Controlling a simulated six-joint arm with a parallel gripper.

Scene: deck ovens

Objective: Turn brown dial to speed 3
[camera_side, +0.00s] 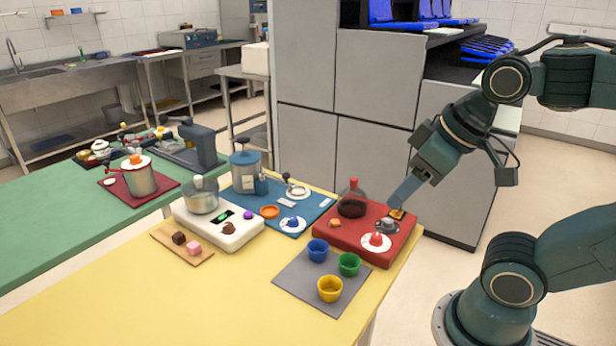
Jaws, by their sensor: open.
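My gripper (395,202) reaches down from the right, open, with its tips just above the back right of the red base (350,251). A small brown-orange piece (398,213) is close beside the fingertips and partly hidden by them; it may be the brown dial, but its markings are too small to read. A grey round knob (387,225) lies just in front of it. I cannot tell whether the fingers touch either one. A red knob on a white disc (376,241) and an orange knob (335,223) are also on this base.
A dark round flask (352,203) stands left of my gripper. Blue (318,250), green (349,265) and yellow (330,288) cups stand on a grey mat in front. A white appliance (233,233) with a pot is farther left. The yellow table's front left is clear.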

